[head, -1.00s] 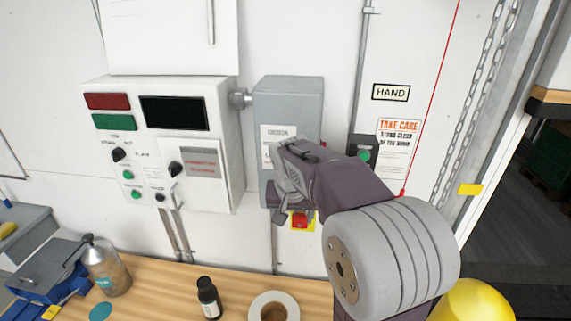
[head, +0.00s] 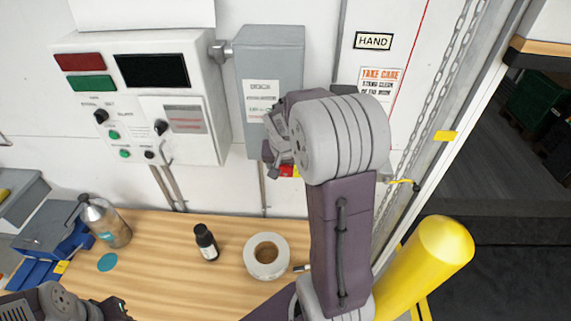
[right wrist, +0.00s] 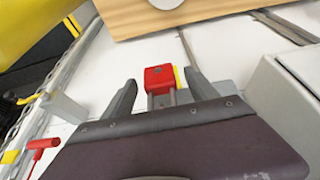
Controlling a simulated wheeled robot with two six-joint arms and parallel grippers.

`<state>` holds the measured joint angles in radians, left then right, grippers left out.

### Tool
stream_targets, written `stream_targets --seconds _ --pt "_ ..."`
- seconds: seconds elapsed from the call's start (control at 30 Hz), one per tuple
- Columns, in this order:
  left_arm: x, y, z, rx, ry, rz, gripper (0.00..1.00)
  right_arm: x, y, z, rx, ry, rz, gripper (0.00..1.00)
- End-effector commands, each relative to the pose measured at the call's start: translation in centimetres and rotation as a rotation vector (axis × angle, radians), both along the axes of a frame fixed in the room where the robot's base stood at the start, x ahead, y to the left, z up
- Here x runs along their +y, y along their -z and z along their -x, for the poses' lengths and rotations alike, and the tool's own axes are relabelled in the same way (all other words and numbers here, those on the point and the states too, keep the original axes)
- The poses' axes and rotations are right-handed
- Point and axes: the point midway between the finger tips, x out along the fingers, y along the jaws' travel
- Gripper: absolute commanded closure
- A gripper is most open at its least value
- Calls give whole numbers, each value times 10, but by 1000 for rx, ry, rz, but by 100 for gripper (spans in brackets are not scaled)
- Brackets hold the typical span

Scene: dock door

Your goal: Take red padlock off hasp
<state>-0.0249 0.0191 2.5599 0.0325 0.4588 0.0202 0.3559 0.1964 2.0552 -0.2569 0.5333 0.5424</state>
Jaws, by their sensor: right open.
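The red padlock (right wrist: 160,77) shows in the right wrist view with its grey shackle partly visible behind my gripper's edge. My right gripper (right wrist: 160,88) is open and empty, with one finger on each side of the padlock in the picture. I cannot tell whether the fingers touch it. In the head view, my right gripper (head: 274,153) is at the lower end of the grey switch box (head: 285,60). A red patch (head: 287,170) shows just below it, mostly hidden by my arm. The hasp is hidden there. Part of my left gripper (head: 112,308) shows at the lower left.
A white control panel (head: 90,110) is left of the box. Below is a wooden bench (head: 170,265) with a tape roll (head: 250,265), black bottle (head: 206,243) and spray bottle (head: 108,222). A yellow post (head: 420,265) stands at right, near the hanging chain (head: 440,90).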

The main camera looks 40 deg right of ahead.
Motion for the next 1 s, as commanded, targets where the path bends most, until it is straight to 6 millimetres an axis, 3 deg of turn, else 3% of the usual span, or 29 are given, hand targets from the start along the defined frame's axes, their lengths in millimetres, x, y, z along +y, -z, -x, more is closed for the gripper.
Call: stream_targets --seconds 0.27,0.53,1.0 --pt "0 -1 0 0 0 0 64 -1 4 -1 -1 0 -1 33" --pt "0 -1 0 0 0 0 64 -1 3 -1 -1 0 0 100" --pt "0 -11 0 0 0 0 64 -1 -11 -1 -2 0 1 100"
